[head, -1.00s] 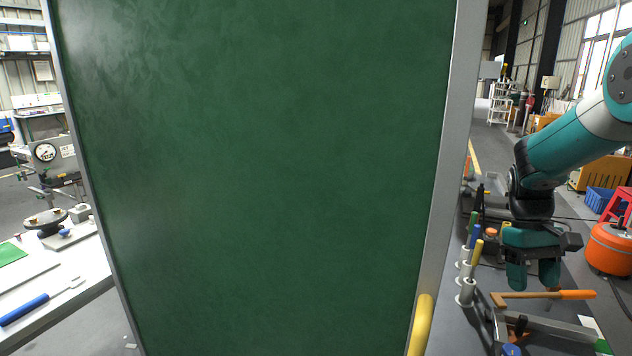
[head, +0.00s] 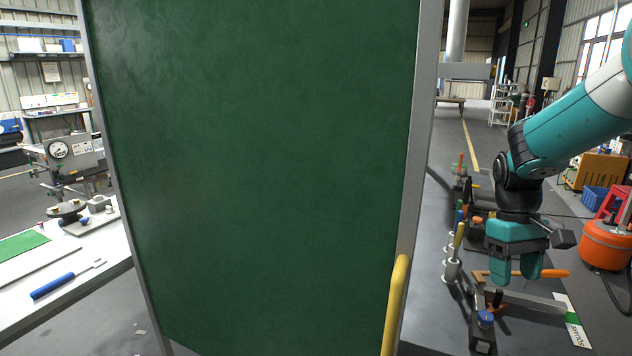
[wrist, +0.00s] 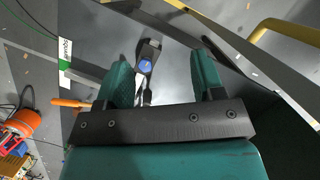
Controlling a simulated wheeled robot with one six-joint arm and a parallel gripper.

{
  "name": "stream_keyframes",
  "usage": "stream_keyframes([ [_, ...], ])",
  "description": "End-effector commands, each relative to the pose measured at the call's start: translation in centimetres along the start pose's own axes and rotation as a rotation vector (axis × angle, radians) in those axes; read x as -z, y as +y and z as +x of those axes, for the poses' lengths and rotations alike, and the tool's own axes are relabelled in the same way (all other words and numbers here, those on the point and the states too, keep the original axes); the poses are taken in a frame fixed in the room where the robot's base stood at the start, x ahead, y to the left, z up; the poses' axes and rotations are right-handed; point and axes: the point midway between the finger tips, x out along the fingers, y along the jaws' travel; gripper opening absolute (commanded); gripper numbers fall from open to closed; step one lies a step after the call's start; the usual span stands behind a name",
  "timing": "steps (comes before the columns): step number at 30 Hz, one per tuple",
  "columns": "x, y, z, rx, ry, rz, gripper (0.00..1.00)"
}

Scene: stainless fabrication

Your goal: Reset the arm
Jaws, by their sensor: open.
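My arm comes in from the right side of the head view. My gripper (head: 516,266) hangs pointing down over the grey bench (head: 425,290) at the right. Its two teal fingers are apart with nothing between them, also in the wrist view (wrist: 160,78). Below it lie an orange-handled tool (head: 545,273) and a metal square with a dark stock and a blue knob (head: 485,319). In the wrist view the blue-knobbed piece (wrist: 146,66) shows between the fingers but lower down. I cannot tell the exact gap beneath the fingertips.
A large green panel (head: 260,180) in a grey frame, with a yellow handle (head: 394,310), fills the middle. A white table (head: 100,265) is at left; an orange drum (head: 606,245) stands right. Open floor lies beyond.

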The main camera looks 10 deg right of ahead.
Motion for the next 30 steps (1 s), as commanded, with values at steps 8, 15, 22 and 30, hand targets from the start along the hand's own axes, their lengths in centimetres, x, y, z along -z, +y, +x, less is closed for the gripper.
stream_keyframes([
  [8, -2.7, -9.1, -2.5, 0.007, 0.143, -0.177, 0.62],
  [15, -10.6, -20.9, -3.1, 0.106, 0.317, -0.426, 0.62],
  [22, -17.8, -27.1, -1.8, 0.229, 0.391, -0.578, 0.62],
  [30, -18.8, -27.8, -1.6, 0.247, 0.396, -0.596, 0.62],
])
